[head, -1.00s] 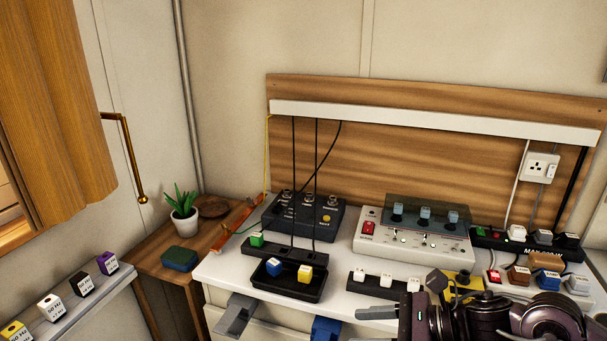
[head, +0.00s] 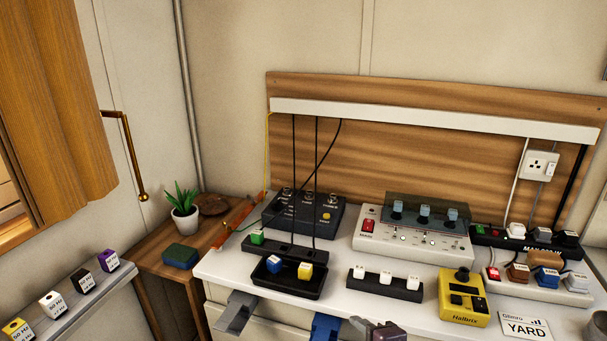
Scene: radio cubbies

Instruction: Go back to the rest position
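Only a small part of my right gripper (head: 378,331) shows at the bottom edge, in front of the white worktop (head: 415,318). A grey tip and a dark piece beside it are visible. The rest is cut off, so I cannot tell whether it is open or shut. It is apart from the devices on the worktop. My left gripper is not in view.
A black strip with white cubes (head: 386,283), a yellow pedal (head: 463,297) and a YARD card (head: 525,327) lie nearest my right gripper. A black tray (head: 288,286) stands left. Grey (head: 236,314) and blue (head: 325,328) pieces jut from the worktop's front.

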